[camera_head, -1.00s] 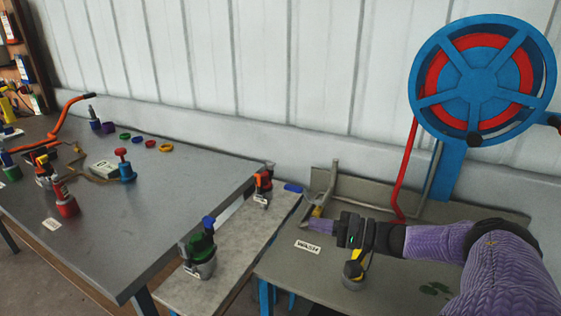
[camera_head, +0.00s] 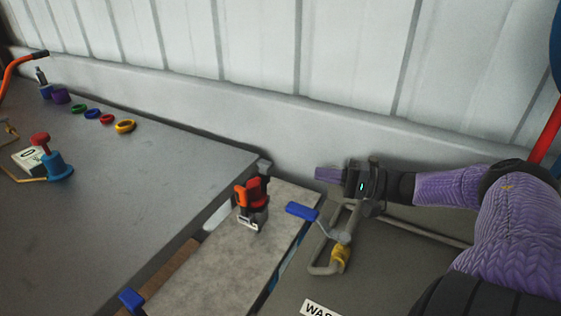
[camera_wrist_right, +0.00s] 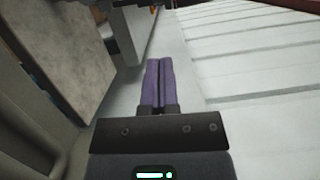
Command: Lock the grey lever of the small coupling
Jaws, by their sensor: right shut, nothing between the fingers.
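A grey lever (camera_head: 322,225) with a blue grip (camera_head: 302,211) stands on a bent grey pipe at the right bench's left edge. A yellow collar (camera_head: 341,254) sits below it on the pipe. I cannot tell for certain whether this is the small coupling. The lever points left and slightly up in the head view. My right gripper (camera_head: 328,174) is shut and empty, its purple fingers apart from the grip, above and beyond it in the picture. The closed fingers also show in the wrist view (camera_wrist_right: 158,83). My left gripper is not in view.
A narrow bench (camera_head: 215,270) holds an orange and grey fitting (camera_head: 252,203). The large table (camera_head: 90,215) at left carries several coloured rings and a blue-red fitting (camera_head: 56,164). The pale ribbed wall (camera_head: 300,60) is close behind my right gripper.

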